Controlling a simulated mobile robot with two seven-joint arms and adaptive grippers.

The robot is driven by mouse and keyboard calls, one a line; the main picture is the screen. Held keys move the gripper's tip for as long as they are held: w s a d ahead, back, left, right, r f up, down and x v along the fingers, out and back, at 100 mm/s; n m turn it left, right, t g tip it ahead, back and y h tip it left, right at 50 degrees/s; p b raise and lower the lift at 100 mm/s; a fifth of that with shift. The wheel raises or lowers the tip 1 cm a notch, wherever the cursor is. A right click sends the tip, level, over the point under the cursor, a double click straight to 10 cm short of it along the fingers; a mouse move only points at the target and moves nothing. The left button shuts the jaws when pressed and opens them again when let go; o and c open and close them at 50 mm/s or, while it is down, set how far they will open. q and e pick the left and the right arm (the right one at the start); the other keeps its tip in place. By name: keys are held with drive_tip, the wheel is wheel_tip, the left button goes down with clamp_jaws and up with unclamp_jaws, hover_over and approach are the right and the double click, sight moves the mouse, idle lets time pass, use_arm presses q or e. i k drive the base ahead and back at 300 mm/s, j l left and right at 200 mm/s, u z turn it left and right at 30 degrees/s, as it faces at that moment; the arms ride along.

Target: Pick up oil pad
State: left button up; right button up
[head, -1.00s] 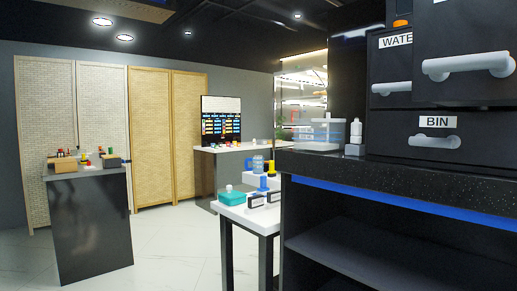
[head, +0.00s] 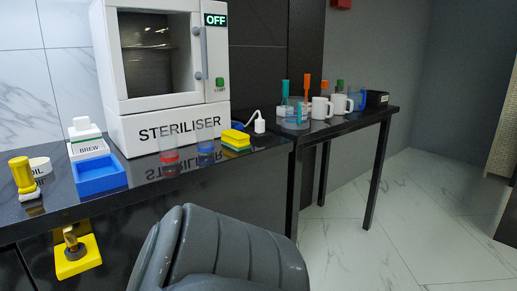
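A round pale pad lettered OIL (head: 40,167) lies on the dark counter at the far left, just behind a yellow stamp-like piece (head: 23,176) with a knob top. The yellow piece hides part of the pad and its lettering. Neither of my grippers shows in the head view, so nothing is seen touching the pad.
Right of the pad are a blue tray (head: 99,174), a white BREW block (head: 87,143) and the steriliser (head: 168,130). A yellow sponge (head: 236,141) lies farther right. Right floor is clear.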

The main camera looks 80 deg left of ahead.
sight(20, 166)
drive_tip(key=u, duration=3.95)
drive_tip(key=k+l, duration=0.25)
drive_tip(key=l, duration=0.25)
drive_tip(key=z, duration=0.05)
